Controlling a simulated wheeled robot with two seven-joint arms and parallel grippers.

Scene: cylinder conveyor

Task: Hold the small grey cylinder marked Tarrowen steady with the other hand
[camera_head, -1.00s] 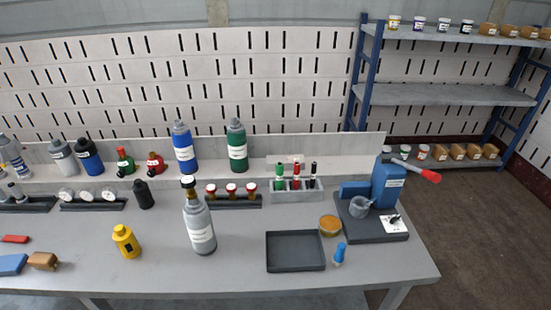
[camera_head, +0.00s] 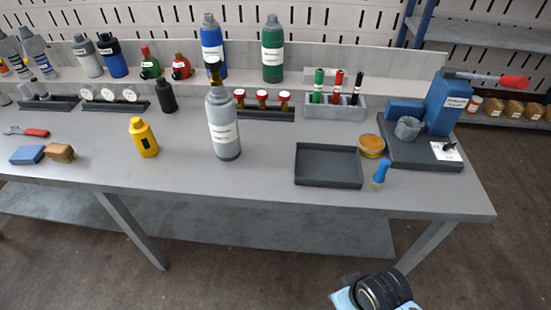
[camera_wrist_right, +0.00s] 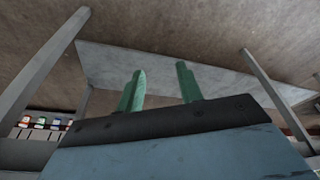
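A grey cylinder (camera_head: 222,125) with a white label and a brass valve (camera_head: 214,72) on top stands upright near the middle of the workbench (camera_head: 250,180). Its label is too small to read, so I cannot confirm the name Tarrowen. Another grey bottle-like cylinder (camera_head: 88,58) stands at the back left. My right gripper (camera_wrist_right: 160,82) shows two green fingers, apart and empty, in the right wrist view, below bench height near the bench legs. Part of my right arm shows at the bottom of the head view. My left gripper is in no view.
A black tray (camera_head: 328,181), an amber dish (camera_head: 371,147) and a blue-topped dropper (camera_head: 380,173) lie right of the cylinder. A blue press (camera_head: 447,105) with a red handle stands at the right end. A yellow bottle (camera_head: 144,138) stands left. The front bench strip is clear.

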